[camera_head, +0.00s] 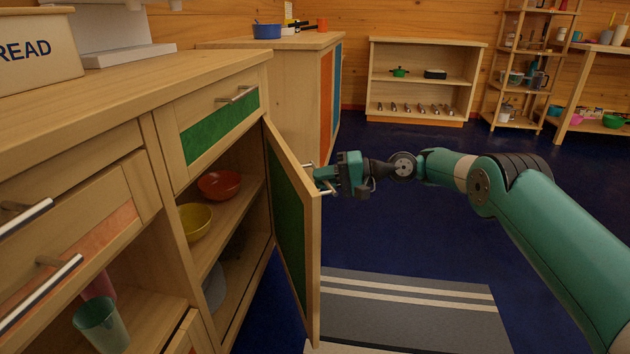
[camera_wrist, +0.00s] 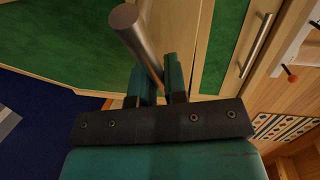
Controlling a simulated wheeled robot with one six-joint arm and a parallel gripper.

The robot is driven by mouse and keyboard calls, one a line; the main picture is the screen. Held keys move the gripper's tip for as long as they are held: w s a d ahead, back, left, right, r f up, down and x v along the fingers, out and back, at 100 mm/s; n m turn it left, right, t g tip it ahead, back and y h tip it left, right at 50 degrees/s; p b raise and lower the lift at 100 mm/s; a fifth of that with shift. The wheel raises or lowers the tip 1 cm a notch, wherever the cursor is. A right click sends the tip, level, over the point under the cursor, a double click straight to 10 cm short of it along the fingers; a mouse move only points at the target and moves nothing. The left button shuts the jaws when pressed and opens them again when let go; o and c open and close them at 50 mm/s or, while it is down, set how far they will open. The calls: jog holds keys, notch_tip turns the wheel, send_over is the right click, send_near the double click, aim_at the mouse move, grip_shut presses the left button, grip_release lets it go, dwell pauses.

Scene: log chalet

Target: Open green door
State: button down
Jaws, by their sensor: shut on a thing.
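The green door (camera_head: 289,222) is a wood-framed cabinet door with a green panel, standing swung out from the cabinet, well open. Its inner side faces the head camera. My gripper (camera_head: 322,180) is at the door's outer face near the free edge. In the wrist view, my gripper's fingers (camera_wrist: 160,82) are closed around the metal bar handle (camera_wrist: 138,40) of the door (camera_wrist: 60,40). In the head view the door's edge partly hides the handle.
Inside the open cabinet are a red bowl (camera_head: 220,184) and a yellow bowl (camera_head: 195,221). A drawer with a green front (camera_head: 217,127) is shut above. A grey striped rug (camera_head: 415,305) lies on the blue floor, which is clear behind my arm. Low shelves (camera_head: 425,62) stand at the back.

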jog(key=shift+d, duration=0.2)
jog(key=c, duration=1.2)
grip_release()
jog(key=shift+w, duration=0.1)
